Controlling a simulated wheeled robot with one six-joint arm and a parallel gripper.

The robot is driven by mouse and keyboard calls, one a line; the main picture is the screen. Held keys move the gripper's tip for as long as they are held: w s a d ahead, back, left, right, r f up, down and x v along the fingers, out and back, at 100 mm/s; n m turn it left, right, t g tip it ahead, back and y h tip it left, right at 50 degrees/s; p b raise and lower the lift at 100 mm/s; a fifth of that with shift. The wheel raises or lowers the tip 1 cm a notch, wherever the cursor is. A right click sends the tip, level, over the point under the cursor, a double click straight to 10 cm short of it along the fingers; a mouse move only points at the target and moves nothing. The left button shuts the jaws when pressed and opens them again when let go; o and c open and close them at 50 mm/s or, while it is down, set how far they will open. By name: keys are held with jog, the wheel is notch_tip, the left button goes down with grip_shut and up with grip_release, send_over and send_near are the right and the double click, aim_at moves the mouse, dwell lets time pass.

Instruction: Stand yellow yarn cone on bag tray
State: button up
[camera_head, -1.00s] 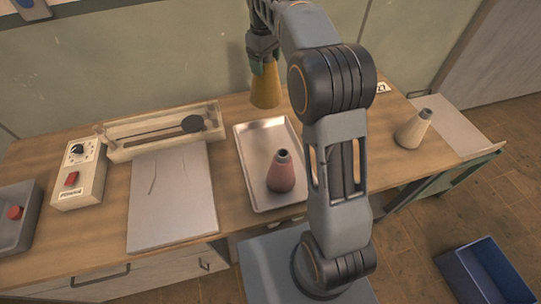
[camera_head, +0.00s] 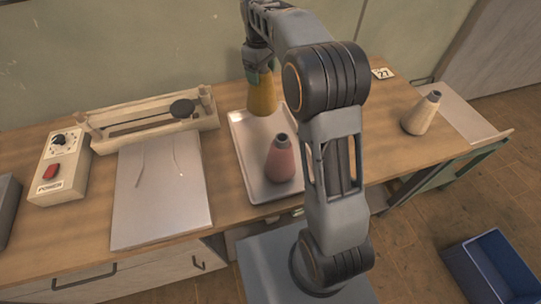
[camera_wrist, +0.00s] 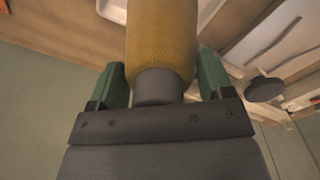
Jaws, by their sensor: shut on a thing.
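The yellow yarn cone (camera_head: 263,97) hangs upright with its wide end down in my gripper (camera_head: 259,72), over the far end of the metal bag tray (camera_head: 247,160). In the wrist view the cone (camera_wrist: 162,40) fills the upper middle, and the green fingers of my gripper (camera_wrist: 160,85) are shut on its grey narrow top. I cannot tell whether the cone's base touches the tray. A pink cone (camera_head: 281,162) stands on the near part of the tray. My arm hides part of the tray's right side.
A cream cone (camera_head: 421,115) stands on the right of the bench. A wooden sealer frame (camera_head: 150,122), a flat grey-white board (camera_head: 162,190) and a power box (camera_head: 60,168) lie left of the tray. A blue bin (camera_head: 490,268) is on the floor at the right.

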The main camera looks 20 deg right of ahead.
notch_tip(320, 180, down, 12)
dwell(0.6)
jog(key=shift+f, duration=0.15)
jog(key=o, duration=1.5)
jog(key=shift+o, duration=0.2)
notch_tip(320, 180, up, 12)
jog(key=s+r+m+t, duration=0.2)
jog(key=s+r+m, duration=0.15)
jog(key=s, duration=0.95)
jog(key=s+f+m+t, duration=0.2)
jog(key=s+f+m, duration=0.2)
jog(key=s, duration=0.9)
jog(key=shift+s+f, duration=0.4)
jog(key=shift+f, duration=0.4)
